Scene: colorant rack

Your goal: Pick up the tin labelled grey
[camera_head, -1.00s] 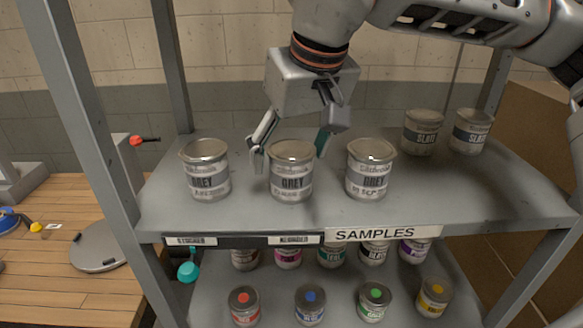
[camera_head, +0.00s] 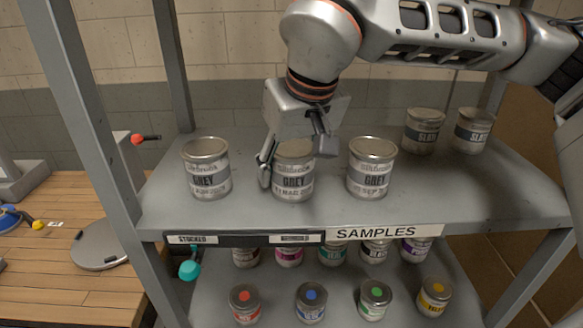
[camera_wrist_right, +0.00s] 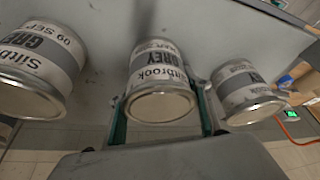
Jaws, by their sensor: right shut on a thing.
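Three tins labelled GREY stand in a row at the front of the upper shelf in the head view: a left tin (camera_head: 206,170), a middle tin (camera_head: 293,181) and a right tin (camera_head: 371,169). My right gripper (camera_head: 292,162) reaches down from above and is shut on the middle tin, one finger on each side. The middle tin also shows between the fingers in the right wrist view (camera_wrist_right: 158,88), with the other two grey tins beside it (camera_wrist_right: 38,72), (camera_wrist_right: 243,92). The middle tin appears upright on the shelf. My left gripper is not in view.
Two tins labelled SLATE (camera_head: 424,131), (camera_head: 472,131) stand at the back right of the upper shelf (camera_head: 450,185). The lower shelf holds several coloured tins. A label reading SAMPLES (camera_head: 376,232) is on the shelf's front edge. Rack posts stand at the sides.

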